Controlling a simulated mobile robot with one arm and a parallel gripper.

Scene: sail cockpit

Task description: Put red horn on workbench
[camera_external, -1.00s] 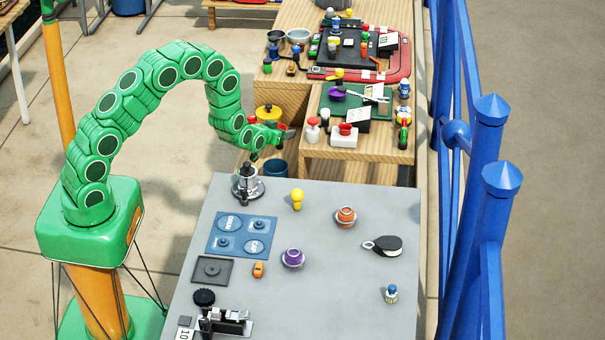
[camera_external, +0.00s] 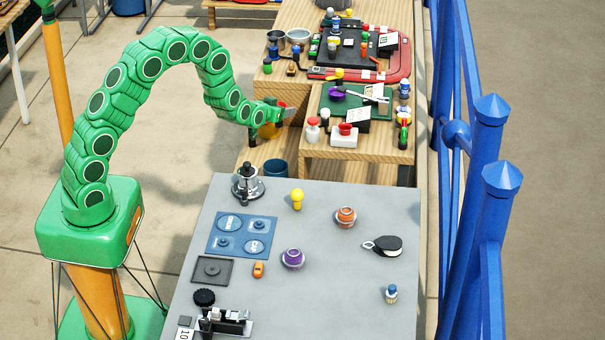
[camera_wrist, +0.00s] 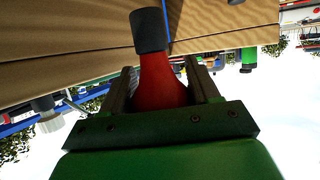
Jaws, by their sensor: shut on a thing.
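My gripper (camera_external: 283,112) is shut on the red horn (camera_wrist: 163,84). In the wrist view the horn is a red flared body with a dark grey end, between my two fingers. In the external view the horn is only a small red patch (camera_external: 282,105) at my gripper. My gripper is in the air by the left side of the wooden bench, beyond the far edge of the grey-topped table (camera_external: 330,290). I cannot tell from the pictures which surface is the workbench.
The wooden bench (camera_external: 375,152) is crowded. A blue railing (camera_external: 487,200) runs along the right.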

